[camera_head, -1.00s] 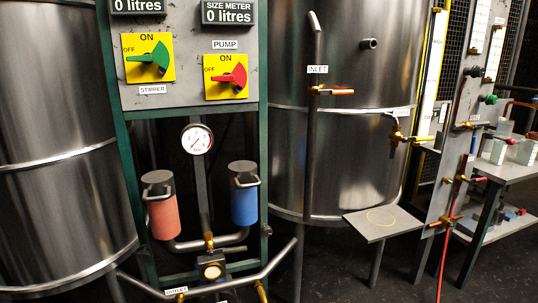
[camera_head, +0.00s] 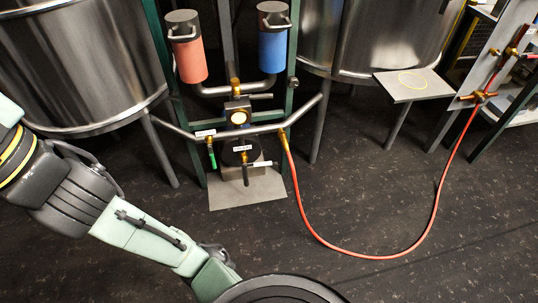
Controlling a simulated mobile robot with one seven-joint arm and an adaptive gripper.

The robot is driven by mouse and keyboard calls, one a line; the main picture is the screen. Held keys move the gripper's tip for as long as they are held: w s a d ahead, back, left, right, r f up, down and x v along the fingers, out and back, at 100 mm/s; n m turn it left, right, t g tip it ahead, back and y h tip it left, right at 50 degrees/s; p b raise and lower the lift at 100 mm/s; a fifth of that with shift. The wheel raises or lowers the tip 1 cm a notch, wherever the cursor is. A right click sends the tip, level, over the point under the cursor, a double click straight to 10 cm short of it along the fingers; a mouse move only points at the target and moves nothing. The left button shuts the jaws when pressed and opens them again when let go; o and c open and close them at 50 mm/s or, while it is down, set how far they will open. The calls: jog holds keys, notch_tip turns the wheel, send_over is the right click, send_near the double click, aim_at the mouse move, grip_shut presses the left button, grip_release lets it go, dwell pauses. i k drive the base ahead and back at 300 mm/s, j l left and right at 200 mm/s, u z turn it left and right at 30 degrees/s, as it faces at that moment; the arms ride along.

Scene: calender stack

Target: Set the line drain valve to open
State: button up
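Low on the skid, below the round gauge (camera_head: 238,117), are two small valves. One has a green lever (camera_head: 211,153) hanging down from the pipe, under a white tag. The other has a brass body and a dark lever (camera_head: 245,174) pointing down, between two small white tags. The tags are too small to read, so I cannot tell for sure which is the line drain valve. My arm (camera_head: 140,237) crosses the lower left, well apart from both. Dark parts (camera_head: 217,254) near its lower end may be my gripper; no fingertips are clear.
A red hose (camera_head: 370,254) runs from a brass fitting (camera_head: 283,138) along the floor to a valve at right. A grey plate (camera_head: 248,192) lies under the valves. Red (camera_head: 188,60) and blue (camera_head: 273,52) canisters stand above. Steel tanks flank the skid. The central floor is mostly clear.

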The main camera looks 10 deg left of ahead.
aim_at(244, 165)
jog(key=u, duration=0.4)
jog(key=i+l+u, duration=0.35)
jog(key=l+u, duration=0.15)
jog(key=l, duration=0.15)
jog(key=i+l+u, duration=0.25)
jog(key=l+z, duration=0.1)
jog(key=l, duration=1)
jog(key=i+u, duration=0.15)
jog(key=i, duration=0.1)
